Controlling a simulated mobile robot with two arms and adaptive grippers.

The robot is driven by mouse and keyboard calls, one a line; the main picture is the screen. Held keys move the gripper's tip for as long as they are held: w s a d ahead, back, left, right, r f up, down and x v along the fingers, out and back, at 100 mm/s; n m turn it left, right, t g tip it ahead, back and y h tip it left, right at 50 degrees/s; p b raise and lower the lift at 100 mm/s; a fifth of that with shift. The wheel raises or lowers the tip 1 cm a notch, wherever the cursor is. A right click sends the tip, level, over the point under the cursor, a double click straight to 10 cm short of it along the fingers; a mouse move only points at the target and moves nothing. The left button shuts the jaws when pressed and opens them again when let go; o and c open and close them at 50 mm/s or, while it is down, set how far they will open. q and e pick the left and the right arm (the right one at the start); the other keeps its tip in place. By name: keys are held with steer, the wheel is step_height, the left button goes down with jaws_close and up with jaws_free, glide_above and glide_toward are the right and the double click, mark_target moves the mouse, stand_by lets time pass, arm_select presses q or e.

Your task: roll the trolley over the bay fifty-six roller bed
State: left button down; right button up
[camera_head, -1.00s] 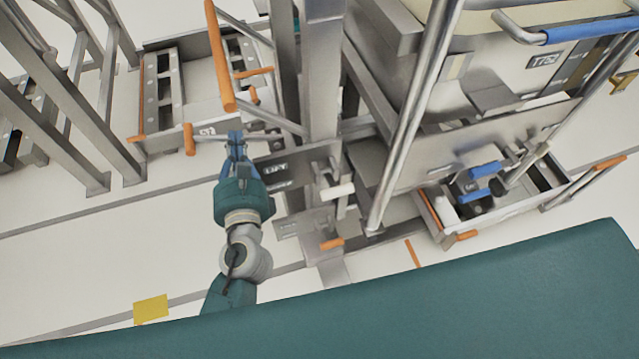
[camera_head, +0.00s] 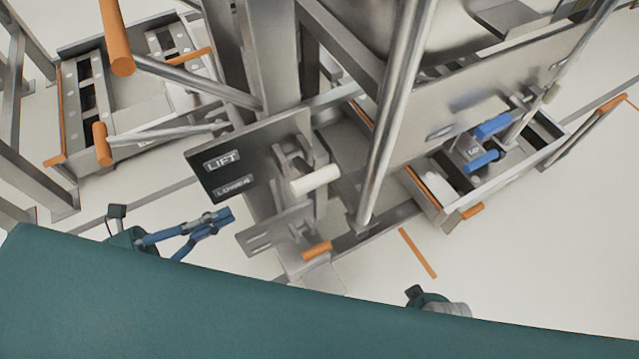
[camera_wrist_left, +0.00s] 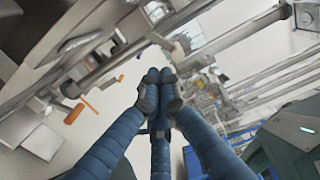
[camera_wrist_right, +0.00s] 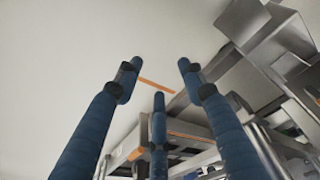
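The trolley's steel mast (camera_head: 268,70) stands in the middle of the head view. It carries a LIFT/LOWER panel (camera_head: 228,174) and two bars with orange grips, an upper grip (camera_head: 116,38) and a lower grip (camera_head: 102,144). My left gripper (camera_head: 228,217) is below the panel, apart from the orange grips. Its fingertips meet in the left wrist view (camera_wrist_left: 158,78), with nothing visible between them. My right gripper (camera_wrist_right: 160,66) is open and empty in the right wrist view; its fingers are hidden in the head view. I cannot read any bay number now.
A low steel frame (camera_head: 58,110) with perforated strips lies at the left. Another low frame (camera_head: 428,208) with blue handles (camera_head: 493,126) stands at the right. A diagonal steel tube (camera_head: 385,120) rises beside the mast. Bare floor (camera_head: 540,255) shows at lower right.

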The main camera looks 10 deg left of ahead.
mark_target(291, 185)
arm_select(q)
steer(key=x, duration=0.4)
steer(key=b+x, duration=0.1)
steer(key=x, duration=0.4)
steer(key=b+x, duration=0.1)
steer(key=x, duration=0.4)
steer(key=shift+s+d+r, duration=0.2)
steer(key=shift+s+r, duration=0.1)
steer(key=shift+r, duration=0.1)
arm_select(e)
step_height(291, 185, up, 9)
steer(key=w, duration=0.1)
steer(key=shift+t, duration=0.3)
steer(key=shift+w+d+f, duration=0.1)
steer(key=shift+w+d, duration=0.05)
